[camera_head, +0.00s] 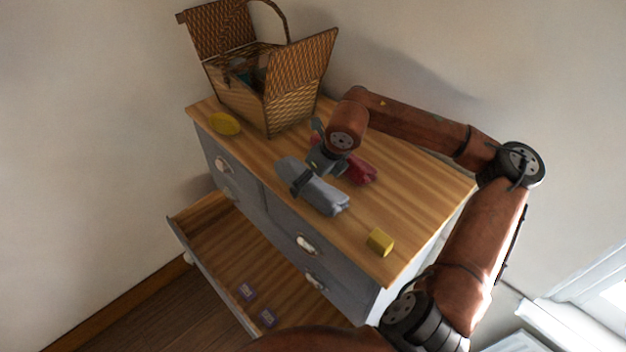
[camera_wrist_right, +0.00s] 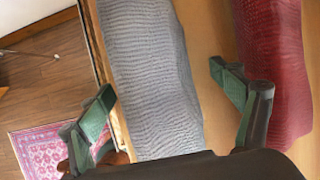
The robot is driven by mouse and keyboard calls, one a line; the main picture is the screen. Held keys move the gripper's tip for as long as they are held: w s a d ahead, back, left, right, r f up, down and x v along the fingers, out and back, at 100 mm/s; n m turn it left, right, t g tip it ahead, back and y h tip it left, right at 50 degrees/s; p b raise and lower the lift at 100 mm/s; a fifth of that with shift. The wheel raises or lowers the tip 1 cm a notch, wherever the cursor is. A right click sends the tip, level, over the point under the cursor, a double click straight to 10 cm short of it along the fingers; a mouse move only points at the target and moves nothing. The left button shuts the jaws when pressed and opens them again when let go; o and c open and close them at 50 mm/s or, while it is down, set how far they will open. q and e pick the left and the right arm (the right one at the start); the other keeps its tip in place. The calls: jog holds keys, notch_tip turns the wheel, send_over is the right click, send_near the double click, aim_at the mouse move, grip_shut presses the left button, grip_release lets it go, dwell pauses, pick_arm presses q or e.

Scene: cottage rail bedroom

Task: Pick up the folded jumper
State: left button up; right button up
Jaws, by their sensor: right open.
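A grey folded knit bundle (camera_head: 322,195) lies along the front edge of the wooden dresser top. A dark red folded knit bundle (camera_head: 360,172) lies just behind it, partly hidden by my right arm. I cannot tell from looks alone which is the jumper. My right gripper (camera_head: 308,165) is open over the grey bundle. In the right wrist view its open fingers (camera_wrist_right: 168,100) are on either side of the grey bundle (camera_wrist_right: 155,75), one at the dresser's edge side, one in the gap before the red bundle (camera_wrist_right: 275,70). My left gripper is out of view.
A wicker basket (camera_head: 240,98) with raised lids stands at the dresser's far end. A yellow oval thing (camera_head: 225,123) and a yellow block (camera_head: 380,242) lie on the top (camera_head: 420,200). A low drawer (camera_head: 215,265) is pulled out, with two small purple things inside.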

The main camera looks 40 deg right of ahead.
jog(key=shift+c, duration=0.6)
jog(key=c, duration=1.2)
jog(key=shift+r, duration=0.2)
jog(key=shift+c, duration=0.2)
